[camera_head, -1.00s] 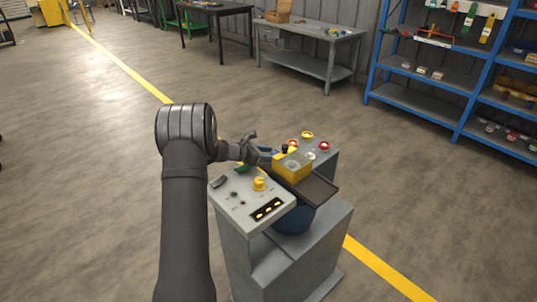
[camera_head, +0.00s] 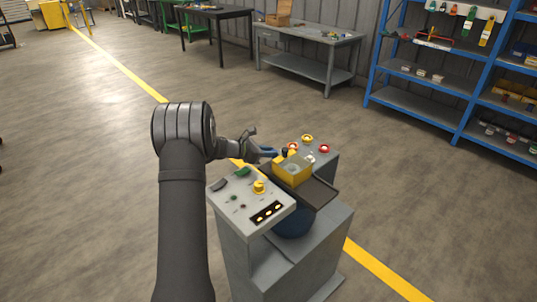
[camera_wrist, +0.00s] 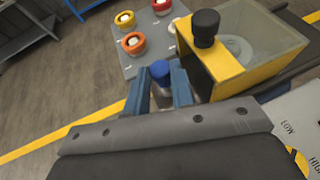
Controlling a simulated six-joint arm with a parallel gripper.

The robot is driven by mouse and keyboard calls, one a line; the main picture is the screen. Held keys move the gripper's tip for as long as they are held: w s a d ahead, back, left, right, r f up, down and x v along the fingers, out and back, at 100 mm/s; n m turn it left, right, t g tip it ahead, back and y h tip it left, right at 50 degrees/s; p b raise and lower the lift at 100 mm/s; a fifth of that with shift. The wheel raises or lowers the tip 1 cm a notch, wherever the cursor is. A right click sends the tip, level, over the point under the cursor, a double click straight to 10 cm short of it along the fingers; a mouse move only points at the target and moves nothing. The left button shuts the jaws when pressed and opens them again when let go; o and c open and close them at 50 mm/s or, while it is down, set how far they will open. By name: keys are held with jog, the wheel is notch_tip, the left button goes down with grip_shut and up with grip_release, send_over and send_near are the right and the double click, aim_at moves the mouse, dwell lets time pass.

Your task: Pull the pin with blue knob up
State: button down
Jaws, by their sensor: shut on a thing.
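The pin's blue knob (camera_wrist: 160,72) shows in the wrist view between the two blue fingertips of my gripper (camera_wrist: 161,92). The gripper is shut on the pin with the blue knob, and some grey metal shows below the knob. The pin's lower end is hidden, so I cannot tell how far it is raised. In the head view my gripper (camera_head: 268,153) is at the left side of the yellow box, and the knob itself cannot be made out.
A yellow box (camera_head: 291,176) with a clear top and a black knob (camera_wrist: 205,23) is close to the right of my gripper. A sloped grey panel (camera_head: 230,208) with a yellow button stands in front. Red, orange and yellow ring-shaped buttons (camera_wrist: 133,43) lie behind. Open floor is at the left.

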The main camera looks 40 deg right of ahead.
jog(key=c, duration=1.2)
grip_release()
jog(key=shift+r, duration=0.2)
jog(key=v, duration=1.7)
jog(key=shift+a, duration=0.2)
jog(key=shift+w, duration=0.1)
jog(key=x, duration=1.6)
jog(key=shift+d, duration=0.1)
jog(key=shift+s+d+f, duration=0.2)
jog(key=shift+d+f, duration=0.1)
jog(key=shift+d, duration=0.25)
jog(key=shift+f, duration=0.15)
